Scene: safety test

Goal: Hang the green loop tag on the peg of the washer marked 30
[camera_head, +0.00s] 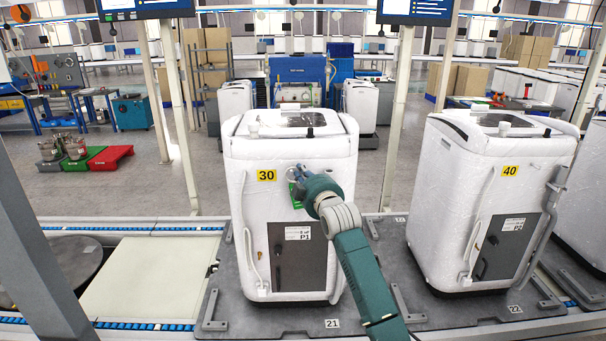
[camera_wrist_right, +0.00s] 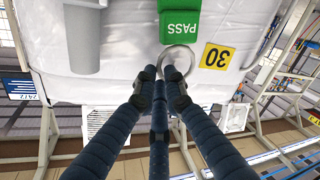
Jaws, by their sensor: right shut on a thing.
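The white washer (camera_head: 290,230) with the yellow 30 marker (camera_head: 267,175) stands in the middle of the head view. My right gripper (camera_head: 299,172) is at its front, just right of the marker. In the wrist view the right gripper (camera_wrist_right: 162,74) is shut on the metal ring (camera_wrist_right: 178,59) of the green tag (camera_wrist_right: 180,26), which reads PASS upside down. A bit of the green tag shows beside the gripper in the head view (camera_head: 295,190). The 30 marker (camera_wrist_right: 216,56) is close to the ring in the wrist view. I cannot make out the peg clearly. My left gripper is out of view.
A second washer marked 40 (camera_head: 485,200) stands to the right, with a gap between the two. Both stand on dark pallets (camera_head: 375,310). A pale panel (camera_head: 150,280) lies on the conveyor at the left. Light posts (camera_head: 181,110) rise behind the line.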

